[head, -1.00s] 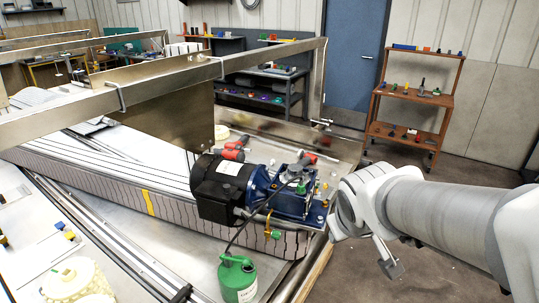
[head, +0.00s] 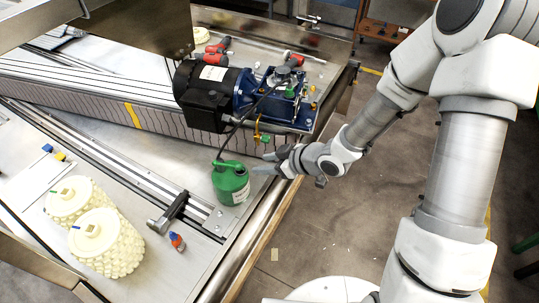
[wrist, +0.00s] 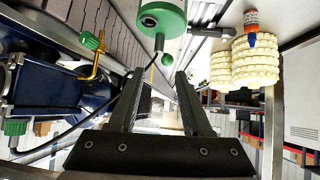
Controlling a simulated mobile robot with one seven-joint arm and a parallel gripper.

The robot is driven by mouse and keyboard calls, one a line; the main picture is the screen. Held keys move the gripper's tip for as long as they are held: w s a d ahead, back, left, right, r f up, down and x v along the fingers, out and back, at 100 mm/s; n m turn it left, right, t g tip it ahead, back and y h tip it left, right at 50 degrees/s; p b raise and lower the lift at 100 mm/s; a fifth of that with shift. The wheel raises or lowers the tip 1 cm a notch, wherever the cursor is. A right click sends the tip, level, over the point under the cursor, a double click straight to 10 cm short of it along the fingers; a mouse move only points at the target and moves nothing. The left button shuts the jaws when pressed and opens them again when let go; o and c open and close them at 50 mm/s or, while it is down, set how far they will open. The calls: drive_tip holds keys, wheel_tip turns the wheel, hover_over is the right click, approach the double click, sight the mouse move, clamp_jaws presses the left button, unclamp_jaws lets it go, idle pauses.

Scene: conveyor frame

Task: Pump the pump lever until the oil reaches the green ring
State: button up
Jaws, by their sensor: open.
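A green oil can (head: 230,184) with a pale label stands upright on the metal bench near its right edge. In the wrist view its round green top (wrist: 174,14) shows, with a thin lever ending in a green ball knob (wrist: 168,60). This looks like the pump lever. My gripper (head: 262,169) is beside the can on its right, fingers pointing at it. In the wrist view my gripper (wrist: 159,76) is open and empty, with the knob just beyond and between the fingertips; contact is not clear. I cannot make out a green ring or oil level.
A black and blue motor pump unit (head: 208,96) stands behind the can, with a dark hose and a brass fitting (head: 257,130) with a green handle. Open floor lies right.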

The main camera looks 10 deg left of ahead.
sight(241, 167)
drive_tip(key=s+b+x, duration=0.1)
drive_tip(key=b+x, duration=0.4)
drive_tip(key=x, duration=0.3)
drive_tip(key=shift+a+y+b, duration=0.35)
drive_tip(key=shift+a+y, duration=0.05)
drive_tip(key=shift+a, duration=0.1)
drive_tip(key=shift+w+a+f, duration=0.15)
drive_tip(key=shift+w+a, duration=0.05)
drive_tip(key=shift+a, duration=0.1)
drive_tip(key=shift+c, duration=1.3)
drive_tip(key=shift+d, duration=0.1)
clamp_jaws()
